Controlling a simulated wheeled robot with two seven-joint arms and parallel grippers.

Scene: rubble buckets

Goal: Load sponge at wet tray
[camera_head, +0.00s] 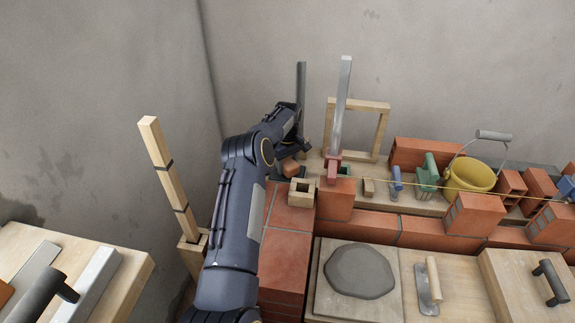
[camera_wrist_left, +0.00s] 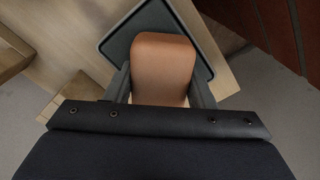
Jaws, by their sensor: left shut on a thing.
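The sponge (camera_wrist_left: 162,68) is an orange-brown block with rounded edges, held between the two fingers of my left gripper (camera_wrist_left: 162,88). In the left wrist view the dark grey-green tray (camera_wrist_left: 205,62) lies under the sponge, on a light wooden surface. In the head view the left gripper (camera_head: 291,160) is at the far end of my arm, with the sponge (camera_head: 291,168) below it. The tray (camera_head: 277,172) shows only partly there. I cannot tell whether the sponge touches the tray. My right gripper is not in view.
A wooden frame (camera_head: 385,130) and an upright grey bar (camera_head: 341,105) stand right of the gripper.

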